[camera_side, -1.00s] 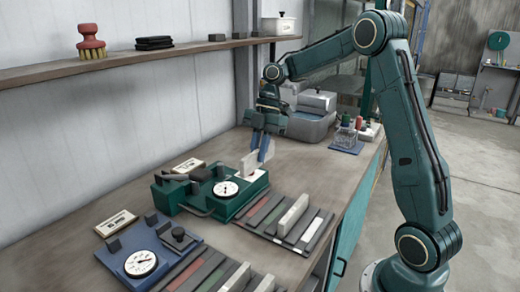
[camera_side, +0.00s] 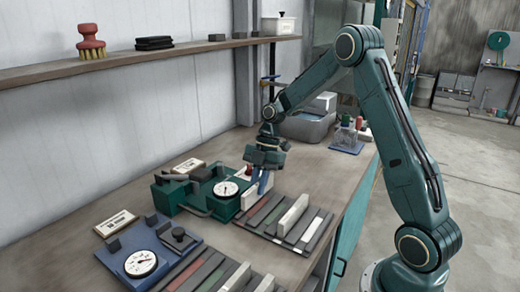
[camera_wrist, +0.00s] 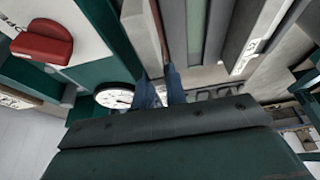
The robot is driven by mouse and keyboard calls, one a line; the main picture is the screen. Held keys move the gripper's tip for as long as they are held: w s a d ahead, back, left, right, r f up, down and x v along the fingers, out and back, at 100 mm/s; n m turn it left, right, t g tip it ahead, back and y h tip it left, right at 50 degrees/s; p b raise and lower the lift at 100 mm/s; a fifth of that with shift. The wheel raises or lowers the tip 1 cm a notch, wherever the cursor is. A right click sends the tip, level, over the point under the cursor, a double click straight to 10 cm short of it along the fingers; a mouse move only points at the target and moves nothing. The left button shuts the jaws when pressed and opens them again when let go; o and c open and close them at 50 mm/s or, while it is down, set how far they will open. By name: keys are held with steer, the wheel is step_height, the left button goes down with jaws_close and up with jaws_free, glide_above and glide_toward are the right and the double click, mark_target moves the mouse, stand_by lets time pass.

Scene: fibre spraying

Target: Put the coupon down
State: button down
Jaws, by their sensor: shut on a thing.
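My gripper (camera_side: 261,181), with blue fingers, is shut on a pale coupon (camera_side: 251,197). In the wrist view the fingers (camera_wrist: 161,90) close on the pale coupon (camera_wrist: 160,95), beside the dial (camera_wrist: 114,96). Much of the coupon is hidden by the fingers, and I cannot tell whether it touches anything below. The rack holds dark, green and red strips and an upright pale block (camera_side: 293,215).
A blue gauge device (camera_side: 150,250) and a second rack (camera_side: 205,275) stand at the front. Label cards (camera_side: 116,222) lie behind the devices. A grey basin (camera_side: 306,126) and a blue tray (camera_side: 346,148) are at the back.

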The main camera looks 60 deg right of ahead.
mark_target(258, 198)
steer(key=shift+f, duration=1.7)
steer(key=shift+f, duration=0.1)
steer(key=c, duration=1.4)
jaws_free()
steer(key=shift+c, duration=0.2)
steer(key=v, duration=1.2)
